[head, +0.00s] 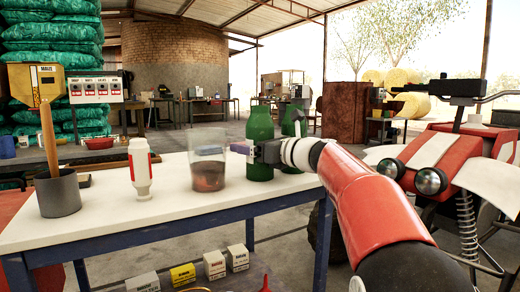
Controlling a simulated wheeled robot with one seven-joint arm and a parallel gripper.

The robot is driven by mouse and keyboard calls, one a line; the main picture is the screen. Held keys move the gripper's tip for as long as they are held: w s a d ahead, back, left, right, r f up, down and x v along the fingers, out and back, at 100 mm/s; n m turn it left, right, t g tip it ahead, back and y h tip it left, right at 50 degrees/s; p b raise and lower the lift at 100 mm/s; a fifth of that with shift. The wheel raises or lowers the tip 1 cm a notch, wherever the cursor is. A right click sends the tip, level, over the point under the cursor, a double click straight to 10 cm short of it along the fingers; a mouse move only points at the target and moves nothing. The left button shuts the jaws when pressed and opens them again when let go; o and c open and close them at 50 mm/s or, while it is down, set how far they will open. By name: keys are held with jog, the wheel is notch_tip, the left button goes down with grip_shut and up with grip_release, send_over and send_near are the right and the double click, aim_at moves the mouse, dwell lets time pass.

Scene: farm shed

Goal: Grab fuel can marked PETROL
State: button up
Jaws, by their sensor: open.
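No lettering reading PETROL is legible in the head view. Two green containers (259,135) stand on the white-topped table (110,222) towards its right end. The second green container (294,122) is partly hidden behind my arm. My gripper (240,149) is open and points left, in front of the nearer green container and close to the right side of a clear beaker (208,145). Its fingers are small here, and I cannot tell whether they touch anything.
A grey pot (59,196) with a wooden handle stands at the table's left. Several small boxes (214,264) lie below the tabletop. A red and white machine (455,150) stands at the right. The front middle of the table is clear.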

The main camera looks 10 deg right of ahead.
jog(key=c, duration=1.2)
jog(key=shift+c, duration=0.3)
jog(key=shift+r, duration=0.2)
